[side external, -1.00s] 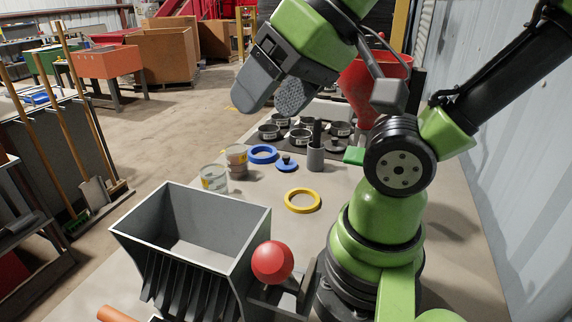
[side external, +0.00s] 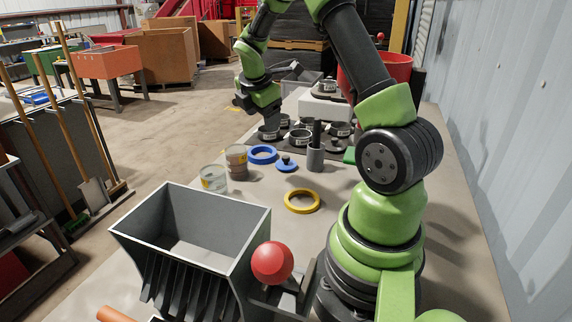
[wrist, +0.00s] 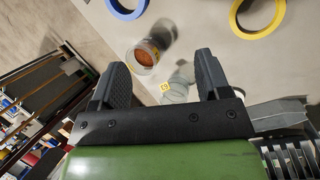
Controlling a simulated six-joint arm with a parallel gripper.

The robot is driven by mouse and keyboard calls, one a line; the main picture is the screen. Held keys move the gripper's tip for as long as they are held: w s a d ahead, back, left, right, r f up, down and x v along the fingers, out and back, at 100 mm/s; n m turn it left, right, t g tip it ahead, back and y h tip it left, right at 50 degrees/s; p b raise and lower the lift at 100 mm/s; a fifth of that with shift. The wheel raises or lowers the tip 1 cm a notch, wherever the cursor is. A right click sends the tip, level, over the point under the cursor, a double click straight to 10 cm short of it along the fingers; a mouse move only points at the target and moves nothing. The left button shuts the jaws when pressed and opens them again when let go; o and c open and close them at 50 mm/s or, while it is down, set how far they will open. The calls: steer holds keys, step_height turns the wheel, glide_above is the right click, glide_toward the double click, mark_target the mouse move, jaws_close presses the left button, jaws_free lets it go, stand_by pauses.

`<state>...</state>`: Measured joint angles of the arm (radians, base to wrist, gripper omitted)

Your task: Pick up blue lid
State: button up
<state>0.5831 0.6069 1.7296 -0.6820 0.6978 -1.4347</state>
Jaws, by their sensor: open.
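The blue lid (side external: 287,166), a small flat disc with a dark knob, lies on the table in the side view, just right of a blue ring (side external: 262,155). My gripper (side external: 271,115) is behind and above it, over the dark cups at the table's far left edge. In the wrist view my gripper (wrist: 162,65) has its two dark fingers wide apart with nothing held between them. Part of a blue ring (wrist: 127,12) shows at the top of the wrist view. I cannot make out the lid there.
A yellow ring (side external: 302,201), two jars (side external: 214,178) (side external: 236,158) and a grey cylinder (side external: 315,158) stand near the lid. Several dark cups (side external: 301,138) sit behind. A large grey bin (side external: 190,230) and red ball (side external: 272,261) are in front.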

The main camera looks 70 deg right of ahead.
mark_target(285, 157)
steer(key=d+f+n, duration=0.1)
steer(key=d+f, duration=0.1)
steer(key=f, duration=0.1)
steer(key=s+d+f+n+g, duration=0.1)
steer(key=d+f, duration=0.1)
steer(key=f, duration=0.2)
steer(key=s+d+f+n, duration=0.1)
steer(key=d+f+n, duration=0.1)
steer(key=d+f, duration=0.1)
steer(key=shift+s+f, duration=0.1)
steer(key=shift+f, duration=0.35)
steer(key=shift+x, duration=3.1)
steer(key=c, duration=0.5)
